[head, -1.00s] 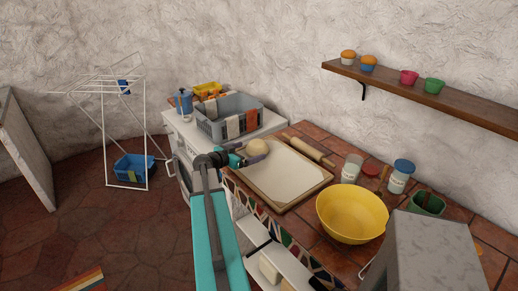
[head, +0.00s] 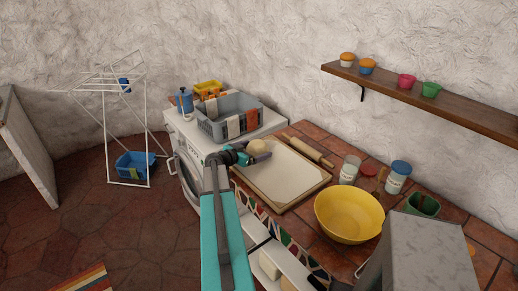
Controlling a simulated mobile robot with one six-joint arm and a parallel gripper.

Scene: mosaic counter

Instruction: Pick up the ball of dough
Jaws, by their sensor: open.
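The ball of dough (head: 257,146) is pale and round. It sits near the far left end of a floured board (head: 283,172) with a wooden rim on the counter. My gripper (head: 260,158) is open at the near side of the dough, its fingers reaching over the board's left end. The fingers cover the lower part of the dough, so I cannot tell whether they touch it.
A rolling pin (head: 309,150) lies along the board's far edge. A grey laundry basket (head: 245,122) stands on the white washer (head: 190,155) just behind. A yellow bowl (head: 349,216) and jars (head: 397,177) are to the right. A wall shelf (head: 440,103) hangs above.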

